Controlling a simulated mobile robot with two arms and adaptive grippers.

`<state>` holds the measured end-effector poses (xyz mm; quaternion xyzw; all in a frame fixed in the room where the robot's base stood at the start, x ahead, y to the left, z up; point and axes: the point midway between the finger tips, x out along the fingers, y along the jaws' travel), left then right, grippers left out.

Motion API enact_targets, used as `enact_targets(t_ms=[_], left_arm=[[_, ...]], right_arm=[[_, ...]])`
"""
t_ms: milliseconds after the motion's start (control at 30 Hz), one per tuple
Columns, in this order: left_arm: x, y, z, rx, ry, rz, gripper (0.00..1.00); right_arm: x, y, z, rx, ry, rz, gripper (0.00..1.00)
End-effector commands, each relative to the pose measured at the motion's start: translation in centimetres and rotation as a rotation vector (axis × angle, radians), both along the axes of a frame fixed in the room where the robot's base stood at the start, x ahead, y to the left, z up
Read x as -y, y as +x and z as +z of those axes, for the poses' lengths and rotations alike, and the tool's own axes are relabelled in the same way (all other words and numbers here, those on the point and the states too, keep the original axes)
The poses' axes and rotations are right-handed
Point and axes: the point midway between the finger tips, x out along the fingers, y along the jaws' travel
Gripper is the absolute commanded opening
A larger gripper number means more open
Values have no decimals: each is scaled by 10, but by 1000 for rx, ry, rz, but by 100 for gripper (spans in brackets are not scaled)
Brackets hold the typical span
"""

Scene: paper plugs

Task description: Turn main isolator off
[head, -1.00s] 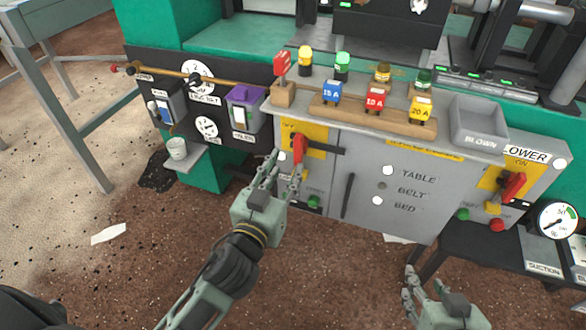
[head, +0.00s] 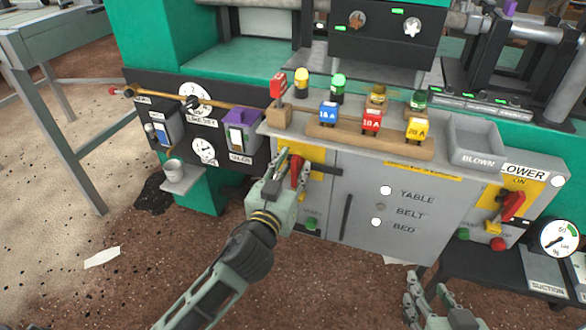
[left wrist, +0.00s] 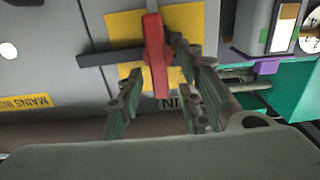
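The main isolator is a red handle (head: 296,170) on a yellow plate (head: 316,153) at the grey cabinet's upper left. The handle stands roughly upright. In the left wrist view the red handle (left wrist: 156,60) hangs in front of the yellow plate (left wrist: 125,25). My left gripper (head: 287,172) is at the handle. In the left wrist view, its fingers (left wrist: 158,72) are apart, one on each side of the handle, and I see a gap on the left side. Contact on the right side is unclear. My right gripper (head: 428,290) is low at the right, open and empty.
A black bar (head: 326,171) sticks out sideways beside the handle. A second red handle (head: 512,206) is on the blower panel. Coloured fuse plugs stand on a wooden rail (head: 360,138) on the shelf above. Floor before the cabinet is mostly clear.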

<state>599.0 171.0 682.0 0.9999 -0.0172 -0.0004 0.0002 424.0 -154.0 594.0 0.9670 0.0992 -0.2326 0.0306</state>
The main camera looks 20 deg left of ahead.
Motion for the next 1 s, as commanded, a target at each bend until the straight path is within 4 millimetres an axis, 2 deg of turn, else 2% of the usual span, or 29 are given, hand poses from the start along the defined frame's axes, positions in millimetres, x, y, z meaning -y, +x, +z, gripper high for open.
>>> enact_targets(t_ms=[33,400,833,1000], left_arm=[[0,0,0,0,0,0,31],[0,0,0,0,1,0,0],[0,0,0,0,-2,0,0],[-1,9,0,-1,-33,2,0]], right_arm=[[0,0,0,0,0,0,40],[0,0,0,-1,0,0,40],[0,0,-1,-3,-1,0,40],[0,-1,-1,-8,-2,0,40]])
